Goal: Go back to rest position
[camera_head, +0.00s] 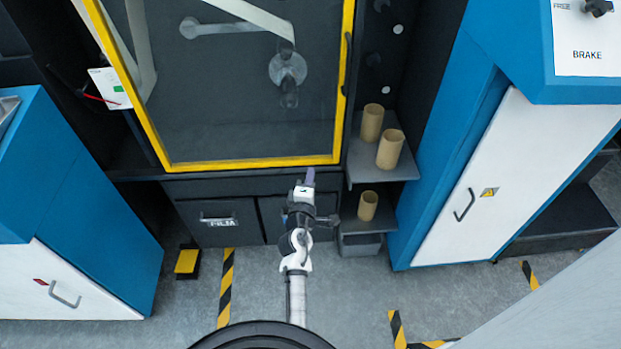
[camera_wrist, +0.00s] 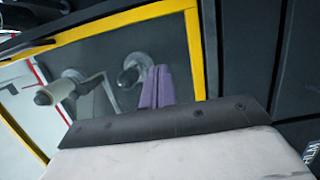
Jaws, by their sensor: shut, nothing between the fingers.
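My gripper (camera_head: 310,176) shows in the head view at the end of my outstretched arm, in front of the lower edge of the yellow-framed door. Its purple fingers are shut together with nothing between them. In the wrist view the shut fingers (camera_wrist: 159,86) stand in front of the door's window. The yellow-framed door (camera_head: 250,163) looks closed, and the gripper is near its lower right part. I cannot tell whether the fingers touch anything.
Tan rolls (camera_head: 390,149) stand on grey shelves (camera_head: 398,172) right of the gripper. Blue-white cabinets stand at left (camera_head: 70,200) and right (camera_head: 470,190). A drawer marked FILM (camera_head: 218,221) is below the door. A yellow pedal (camera_head: 187,261) sits on the floor, which is otherwise mostly clear.

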